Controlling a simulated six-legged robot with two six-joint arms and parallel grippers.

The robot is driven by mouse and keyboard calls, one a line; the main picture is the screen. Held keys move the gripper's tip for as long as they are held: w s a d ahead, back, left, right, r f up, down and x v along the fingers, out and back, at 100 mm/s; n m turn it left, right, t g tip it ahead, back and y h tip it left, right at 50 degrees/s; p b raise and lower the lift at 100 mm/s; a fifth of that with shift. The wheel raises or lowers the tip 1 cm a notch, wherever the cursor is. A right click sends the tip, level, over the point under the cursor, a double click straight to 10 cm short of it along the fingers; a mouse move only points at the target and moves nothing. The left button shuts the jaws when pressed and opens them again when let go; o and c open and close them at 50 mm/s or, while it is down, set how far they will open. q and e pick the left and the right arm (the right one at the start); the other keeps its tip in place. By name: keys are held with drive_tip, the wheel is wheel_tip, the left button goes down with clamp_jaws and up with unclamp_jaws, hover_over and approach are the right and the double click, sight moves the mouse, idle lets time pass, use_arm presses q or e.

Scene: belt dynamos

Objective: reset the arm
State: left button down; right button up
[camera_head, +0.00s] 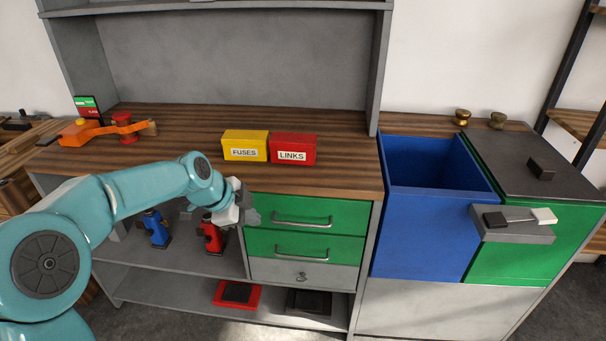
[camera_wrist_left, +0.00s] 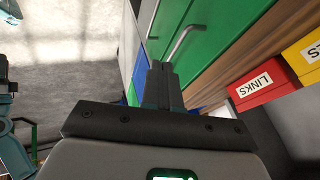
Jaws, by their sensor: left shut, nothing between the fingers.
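My left arm comes in from the left in the head view, and its gripper (camera_head: 251,216) is in front of the cabinet, just left of the green drawers. In the left wrist view the two fingers of the left gripper (camera_wrist_left: 163,75) are together, shut with nothing between them. A green drawer (camera_head: 302,214) with a bar handle is close to the fingertips. Its green front also shows in the left wrist view (camera_wrist_left: 205,18). My right gripper is in neither view.
A yellow FUSES box (camera_head: 245,136) and a red LINKS box (camera_head: 294,139) stand on the wooden top. Blue (camera_head: 157,229) and red (camera_head: 211,236) devices stand on the shelf below. An open blue bin (camera_head: 425,225) is at right. An orange device (camera_head: 85,132) sits at left.

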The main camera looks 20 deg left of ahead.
use_arm(q)
drive_tip(key=s+d+f+n+g+p, duration=0.1)
drive_tip(key=s+d+f+n+p, duration=0.2)
drive_tip(key=d+f, duration=0.3)
drive_tip(key=s+d+f+n+g+p, duration=0.1)
drive_tip(key=s+d+f+n+p, duration=0.25)
drive_tip(key=f, duration=0.45)
drive_tip(key=s+d+f+n+g+p, duration=0.1)
drive_tip(key=s+d+f+n, duration=0.3)
drive_tip(key=s, duration=0.6)
drive_tip(key=s+d+f+n+g+h+p, duration=0.1)
drive_tip(key=s+d+f+n+g+p, duration=0.1)
drive_tip(key=s, duration=0.8)
drive_tip(key=d+f+n+p, duration=0.1)
drive_tip(key=d+f+n, duration=0.1)
drive_tip(key=d+n, duration=0.1)
drive_tip(key=shift+s+d+n, duration=0.2)
drive_tip(key=shift+s+n, duration=0.05)
drive_tip(key=shift+n, duration=0.2)
drive_tip(key=shift+w, duration=0.1)
